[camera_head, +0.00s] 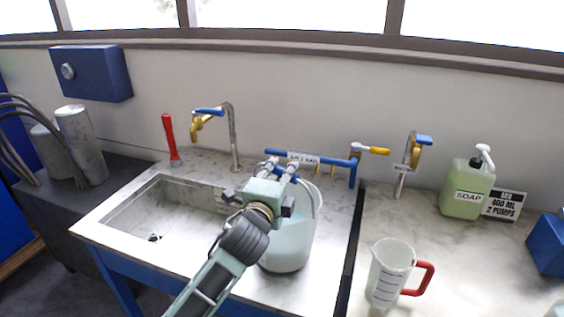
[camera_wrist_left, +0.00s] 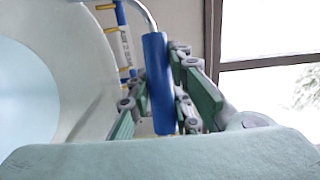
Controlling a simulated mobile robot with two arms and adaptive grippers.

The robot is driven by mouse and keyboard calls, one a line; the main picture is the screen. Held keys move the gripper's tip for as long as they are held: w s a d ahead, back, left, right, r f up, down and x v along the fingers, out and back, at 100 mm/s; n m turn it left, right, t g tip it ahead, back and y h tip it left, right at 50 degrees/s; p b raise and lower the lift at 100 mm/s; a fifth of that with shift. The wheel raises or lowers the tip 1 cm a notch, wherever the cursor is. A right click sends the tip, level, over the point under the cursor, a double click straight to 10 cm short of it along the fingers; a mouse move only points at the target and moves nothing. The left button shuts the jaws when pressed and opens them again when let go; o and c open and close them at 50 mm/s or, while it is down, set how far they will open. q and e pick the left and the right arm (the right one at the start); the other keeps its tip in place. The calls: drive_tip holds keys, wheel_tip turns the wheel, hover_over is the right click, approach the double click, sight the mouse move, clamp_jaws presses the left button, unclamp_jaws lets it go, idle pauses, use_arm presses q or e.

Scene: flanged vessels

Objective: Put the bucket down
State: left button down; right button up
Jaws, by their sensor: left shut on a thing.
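A pale, translucent bucket (camera_head: 288,243) is on or just above the counter to the right of the sink; I cannot tell whether it touches the surface. Pale contents show through its wall. My left gripper (camera_head: 280,170) is at the bucket's top, in front of its rim, and is shut on the handle. In the left wrist view the fingers (camera_wrist_left: 160,100) close around the blue grip of the handle (camera_wrist_left: 158,80), and the bucket's open mouth (camera_wrist_left: 30,90) fills the left side. My right gripper does not show.
A sink basin (camera_head: 165,212) lies to the left, with a tap (camera_head: 233,135) behind it. A blue rail (camera_head: 330,160) stands behind the bucket. A measuring jug (camera_head: 388,272), a soap bottle (camera_head: 467,187) and a second tap (camera_head: 408,165) stand on the right counter.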

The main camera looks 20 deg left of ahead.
use_arm(q)
drive_tip(key=shift+r, duration=0.15)
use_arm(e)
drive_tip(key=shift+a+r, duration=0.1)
use_arm(q)
drive_tip(key=c, duration=2)
unclamp_jaws()
drive_tip(key=shift+f, duration=0.55)
drive_tip(key=o, duration=0.4)
drive_tip(key=shift+s+r, duration=0.15)
drive_tip(key=shift+s, duration=0.1)
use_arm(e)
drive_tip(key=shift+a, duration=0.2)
use_arm(q)
drive_tip(key=shift+w, duration=0.1)
drive_tip(key=s+b, duration=0.2)
drive_tip(key=s, duration=1)
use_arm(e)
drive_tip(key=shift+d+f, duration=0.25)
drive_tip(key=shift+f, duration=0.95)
